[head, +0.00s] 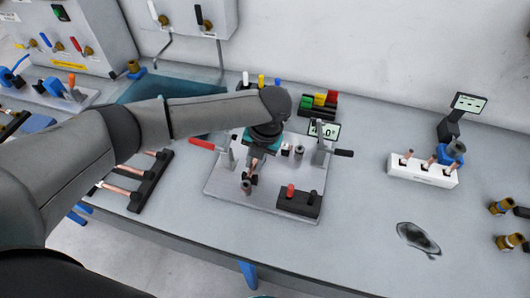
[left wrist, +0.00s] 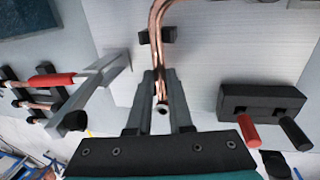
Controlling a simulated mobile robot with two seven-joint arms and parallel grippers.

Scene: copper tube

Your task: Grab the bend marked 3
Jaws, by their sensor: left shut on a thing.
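My left gripper (head: 250,177) reaches down over the grey plate (head: 225,188) in the middle of the bench. In the left wrist view its two dark fingers (left wrist: 159,110) are shut on a copper tube (left wrist: 158,45). The tube's open end shows between the fingertips, and its bent part runs off the top of the picture. A small piece of copper also shows by the gripper in the head view (head: 255,165). No number 3 can be read on it. A white block (head: 405,174) at the right holds several short copper pieces. My right gripper is not in view.
The plate carries a red-handled clamp (head: 202,144), a black-handled clamp (head: 342,153) and a black block (head: 300,202) with a red and a black peg. A black rack (head: 149,188) with copper tubes lies left. Bench is clear between plate and white block.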

